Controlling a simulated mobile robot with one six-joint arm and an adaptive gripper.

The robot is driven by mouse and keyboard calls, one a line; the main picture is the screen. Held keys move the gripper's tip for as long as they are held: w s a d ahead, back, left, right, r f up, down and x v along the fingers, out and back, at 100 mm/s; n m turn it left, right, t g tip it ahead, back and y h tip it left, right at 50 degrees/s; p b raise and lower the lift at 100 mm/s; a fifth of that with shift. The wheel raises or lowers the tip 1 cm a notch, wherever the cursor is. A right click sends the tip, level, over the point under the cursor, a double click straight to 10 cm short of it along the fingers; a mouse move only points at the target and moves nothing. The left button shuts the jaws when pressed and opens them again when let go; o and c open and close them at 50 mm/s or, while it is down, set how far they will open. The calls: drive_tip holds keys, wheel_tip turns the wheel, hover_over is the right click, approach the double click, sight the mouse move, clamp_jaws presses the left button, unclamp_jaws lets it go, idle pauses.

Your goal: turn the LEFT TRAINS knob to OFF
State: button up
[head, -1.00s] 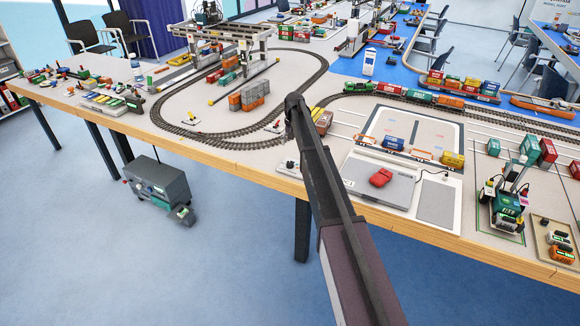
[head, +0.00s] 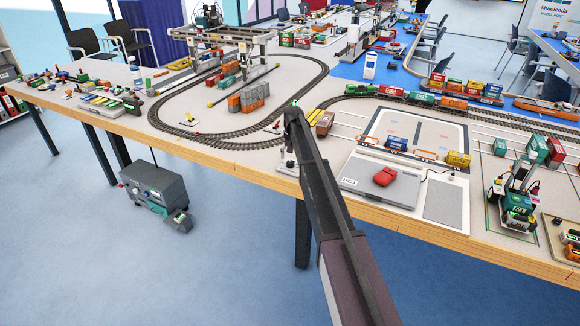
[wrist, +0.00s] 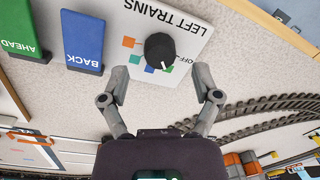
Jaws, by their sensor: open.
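The LEFT TRAINS knob (wrist: 160,50) is black and round with a white pointer mark. It sits on a white panel (wrist: 192,40) with orange, green and blue squares and an OFF label, upside down in the wrist view. In the head view the panel (head: 288,164) is at the table's front edge, partly hidden by my arm.
A blue BACK plate (wrist: 84,42) and a green AHEAD plate (wrist: 20,30) stand left of the panel in the wrist view. Curved track (wrist: 250,110) lies to the right. A laptop (head: 378,183) with a red object lies right of my arm.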

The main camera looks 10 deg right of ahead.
sight(290, 164)
drive_tip(key=shift+a+f+b, duration=0.1)
drive_tip(key=shift+f+b, duration=1)
drive_tip(key=shift+f, duration=0.25)
clamp_jaws()
